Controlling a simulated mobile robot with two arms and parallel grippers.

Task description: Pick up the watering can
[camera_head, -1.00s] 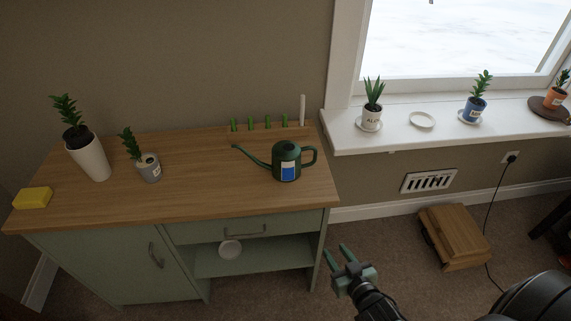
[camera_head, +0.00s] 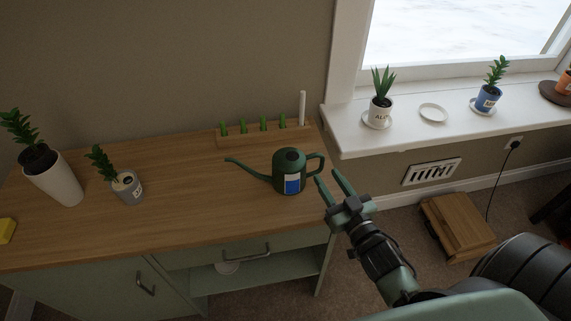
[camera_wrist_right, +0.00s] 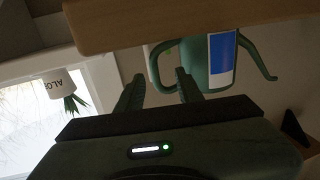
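The dark green watering can (camera_head: 276,180) stands upright on the wooden cabinet top (camera_head: 170,220), near its right end. Its spout points left, its loop handle points right, and a blue and white label is on its body. My right gripper (camera_head: 329,174) is open and empty, just right of the handle, its fingers pointing towards it. In the right wrist view the can (camera_wrist_right: 221,80) is beyond the fingers, with its handle showing between the open fingertips (camera_wrist_right: 160,78). I cannot tell the exact gap. My left gripper is not in view.
A rack with green tags (camera_head: 240,138) and a white stick stand behind the can. A grey pot plant (camera_head: 127,188) and a tall white planter (camera_head: 58,182) are at left. The windowsill (camera_head: 350,137) holds an aloe pot (camera_head: 380,112). The cabinet's front edge is close to my gripper.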

